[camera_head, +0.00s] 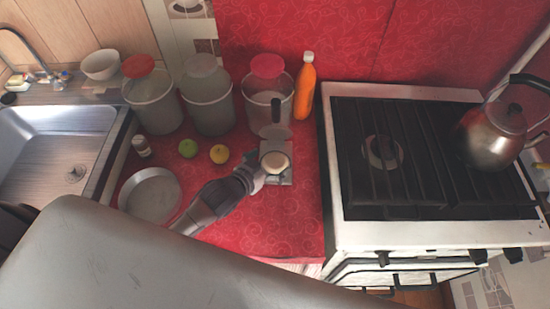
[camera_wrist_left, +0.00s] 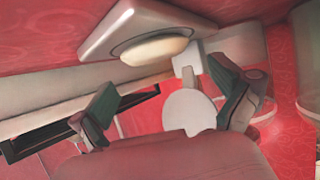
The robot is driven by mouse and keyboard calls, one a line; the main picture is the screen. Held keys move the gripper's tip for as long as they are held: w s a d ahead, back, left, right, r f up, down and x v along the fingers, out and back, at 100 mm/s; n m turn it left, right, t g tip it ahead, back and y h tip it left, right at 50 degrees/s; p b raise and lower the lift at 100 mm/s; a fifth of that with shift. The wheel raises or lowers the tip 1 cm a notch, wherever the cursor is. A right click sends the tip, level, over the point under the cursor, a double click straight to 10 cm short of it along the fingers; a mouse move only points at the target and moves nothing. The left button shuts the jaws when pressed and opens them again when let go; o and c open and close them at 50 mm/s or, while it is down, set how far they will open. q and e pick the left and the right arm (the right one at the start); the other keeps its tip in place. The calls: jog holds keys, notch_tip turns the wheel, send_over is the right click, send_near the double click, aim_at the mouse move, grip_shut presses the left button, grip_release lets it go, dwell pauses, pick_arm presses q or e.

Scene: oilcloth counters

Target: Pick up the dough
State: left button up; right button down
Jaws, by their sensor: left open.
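The dough (camera_head: 276,161) is a pale, flattened round lump. It lies on a grey metal press (camera_head: 286,181) that has an upright round plate and a dark handle, on the red counter. In the left wrist view the dough (camera_wrist_left: 153,50) sits on the press's square base (camera_wrist_left: 105,38), with the press's round plate (camera_wrist_left: 188,110) lower in the picture. My left gripper (camera_head: 262,166) is open, close beside the dough at its left in the head view. In the left wrist view the gripper's fingers (camera_wrist_left: 168,88) are spread and empty. My right gripper is not in view.
Several lidded canisters (camera_head: 207,105) and an orange bottle (camera_head: 304,88) stand behind the press. A metal pan (camera_head: 150,195), a green fruit (camera_head: 188,148) and a yellow fruit (camera_head: 219,154) are to the left. The stove (camera_head: 337,190) borders the counter on the right, with a kettle (camera_head: 492,130).

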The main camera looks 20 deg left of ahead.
aim_at(280, 155)
pick_arm(q)
jog(key=x, duration=0.2)
jog(key=shift+w+f, duration=0.1)
jog(key=shift+w, duration=0.2)
jog(key=shift+w+d+f, duration=0.15)
jog(key=shift+w, duration=0.05)
jog(key=c, duration=1.3)
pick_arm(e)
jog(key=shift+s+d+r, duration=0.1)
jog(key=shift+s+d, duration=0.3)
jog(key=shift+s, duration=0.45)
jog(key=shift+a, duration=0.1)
